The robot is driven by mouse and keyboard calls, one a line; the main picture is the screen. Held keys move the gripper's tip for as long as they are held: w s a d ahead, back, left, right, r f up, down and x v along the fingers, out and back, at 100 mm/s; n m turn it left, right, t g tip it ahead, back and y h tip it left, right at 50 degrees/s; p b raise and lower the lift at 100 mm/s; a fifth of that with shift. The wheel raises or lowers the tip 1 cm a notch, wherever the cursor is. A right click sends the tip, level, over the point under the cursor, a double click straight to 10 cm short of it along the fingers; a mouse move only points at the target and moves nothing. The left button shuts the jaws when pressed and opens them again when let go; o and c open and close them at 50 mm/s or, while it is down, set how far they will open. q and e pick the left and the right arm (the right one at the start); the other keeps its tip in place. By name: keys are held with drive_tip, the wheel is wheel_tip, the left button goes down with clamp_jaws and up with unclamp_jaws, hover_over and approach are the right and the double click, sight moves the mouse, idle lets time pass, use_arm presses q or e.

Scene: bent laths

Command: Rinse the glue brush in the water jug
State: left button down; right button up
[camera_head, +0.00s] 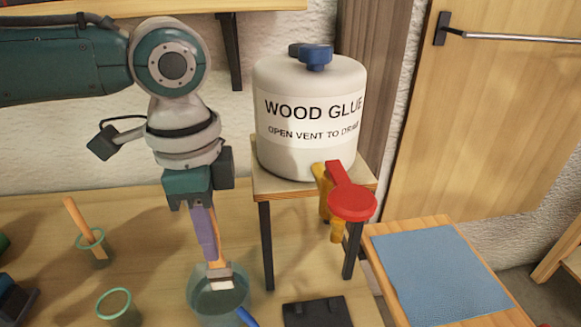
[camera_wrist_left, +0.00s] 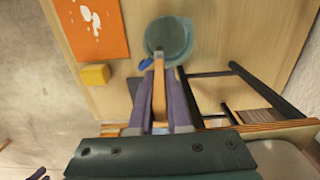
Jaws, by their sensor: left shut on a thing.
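My left gripper (camera_head: 207,240) points down with its purple fingers shut on the wooden handle of the glue brush (camera_head: 218,278). The brush hangs head down, its metal band and pale bristles over the mouth of the water jug (camera_head: 192,300). I cannot tell whether the bristles touch the water. The jug is greenish and see-through, with a blue part at its right side. In the left wrist view, the brush handle (camera_wrist_left: 160,105) lies between the fingers (camera_wrist_left: 160,95) and its head overlaps the rim of the jug (camera_wrist_left: 183,28).
A wood glue tank (camera_head: 305,90) stands on a small stand right of the jug, its red-handled tap (camera_head: 350,200) jutting forward. A dark plate (camera_head: 317,312) lies right.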

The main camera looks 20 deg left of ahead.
sight(218, 265)
use_arm(q)
wheel_tip(218, 265, down, 2)
drive_tip(key=shift+f+b, duration=0.15)
drive_tip(key=shift+b, duration=0.75)
drive_tip(key=shift+f+b, duration=1.55)
drive_tip(key=shift+f, duration=1.5)
wheel_tip(218, 265, up, 10)
drive_tip(key=p, duration=1.1)
drive_tip(key=shift+f, duration=0.25)
wheel_tip(218, 265, up, 4)
drive_tip(key=p, duration=0.4)
drive_tip(key=shift+d+r+p, duration=0.1)
drive_tip(key=shift+p, duration=0.25)
